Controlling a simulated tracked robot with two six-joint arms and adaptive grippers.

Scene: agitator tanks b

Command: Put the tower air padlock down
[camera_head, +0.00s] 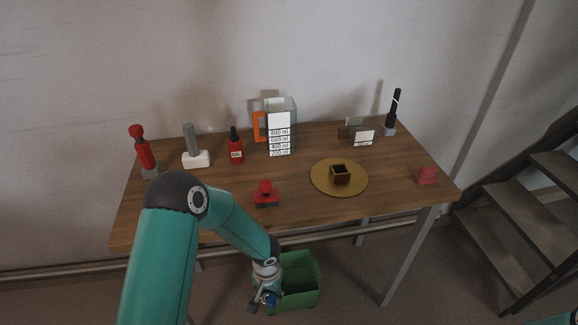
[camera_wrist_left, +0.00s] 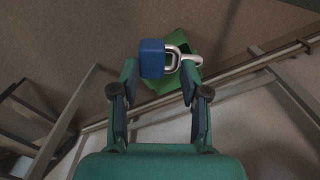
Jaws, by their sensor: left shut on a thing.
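My left gripper (camera_head: 262,297) hangs in front of the table's front edge, low beside a green bin. In the left wrist view my left gripper (camera_wrist_left: 160,78) is shut on a padlock with a blue body (camera_wrist_left: 152,58) and a silver shackle pointing right. The padlock shows only as a small blue patch (camera_head: 269,299) in the head view. The green bin (camera_head: 302,284) stands on the floor, and part of it shows behind the padlock in the wrist view (camera_wrist_left: 185,42). My right gripper is not in view.
The wooden table (camera_head: 215,190) bears a red stamp-like piece (camera_head: 265,195), a round gold plate (camera_head: 355,186) with a small dark box (camera_head: 340,173), a red block (camera_head: 426,175), a clear jug (camera_head: 280,125) and a red bottle (camera_head: 235,148). Dark stairs (camera_head: 520,220) stand at right.

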